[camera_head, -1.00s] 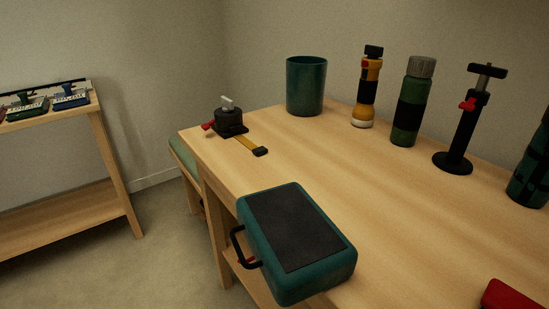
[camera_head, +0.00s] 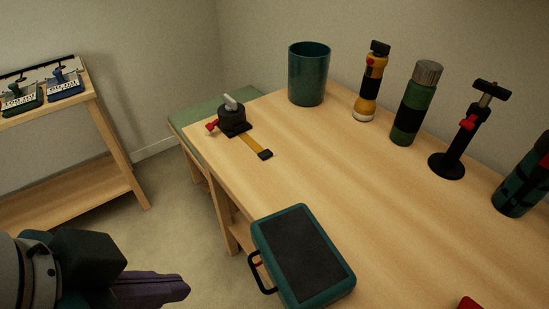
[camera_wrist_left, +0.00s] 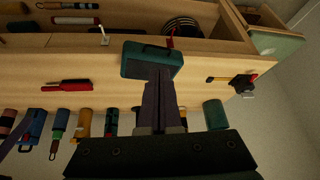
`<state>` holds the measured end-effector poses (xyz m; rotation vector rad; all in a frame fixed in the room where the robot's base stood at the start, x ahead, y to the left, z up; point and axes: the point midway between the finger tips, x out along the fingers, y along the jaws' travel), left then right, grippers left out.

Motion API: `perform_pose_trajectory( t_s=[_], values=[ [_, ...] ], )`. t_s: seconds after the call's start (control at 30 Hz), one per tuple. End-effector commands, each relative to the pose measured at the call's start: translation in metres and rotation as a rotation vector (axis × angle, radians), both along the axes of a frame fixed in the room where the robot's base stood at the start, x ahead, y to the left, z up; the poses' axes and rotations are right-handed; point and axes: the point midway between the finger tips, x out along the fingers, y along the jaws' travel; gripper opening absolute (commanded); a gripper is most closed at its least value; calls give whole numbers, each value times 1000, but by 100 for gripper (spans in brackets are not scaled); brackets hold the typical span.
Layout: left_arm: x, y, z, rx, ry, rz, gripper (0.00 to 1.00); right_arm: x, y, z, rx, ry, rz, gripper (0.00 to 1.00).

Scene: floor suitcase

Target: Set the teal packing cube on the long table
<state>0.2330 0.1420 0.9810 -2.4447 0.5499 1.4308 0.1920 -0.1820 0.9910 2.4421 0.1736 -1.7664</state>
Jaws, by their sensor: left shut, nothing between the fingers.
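The teal packing cube (camera_head: 304,256) with a dark top panel and a black side handle lies on the long table (camera_head: 330,180), at its near edge. The handle sticks out over the edge. It also shows in the left wrist view (camera_wrist_left: 152,62), just beyond my fingertips. My left gripper (camera_head: 184,287) is shut and empty, at the lower left of the head view, left of the cube and apart from it. In the left wrist view its fingers (camera_wrist_left: 160,80) are together and overlap the cube's outline. My right gripper is not in view.
On the table stand a teal bin (camera_head: 308,75), a yellow flashlight (camera_head: 369,85), a green bottle (camera_head: 415,105), a black pump (camera_head: 460,140) and a black device with a yellow strap (camera_head: 232,119). A low wooden shelf (camera_head: 75,190) stands left. The table's middle is clear.

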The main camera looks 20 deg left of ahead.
Motion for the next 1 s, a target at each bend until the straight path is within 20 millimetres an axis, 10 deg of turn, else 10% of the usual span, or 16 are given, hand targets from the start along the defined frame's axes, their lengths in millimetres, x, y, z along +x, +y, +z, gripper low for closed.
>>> perform_pose_trajectory(
  t_s=[0.3,1.0],
  values=[
    [-1,1,-79,-31,-23,-184,0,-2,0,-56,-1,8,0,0],
    [36,-26,-175,-45,-16,-202,0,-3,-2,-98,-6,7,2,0]
  ],
)
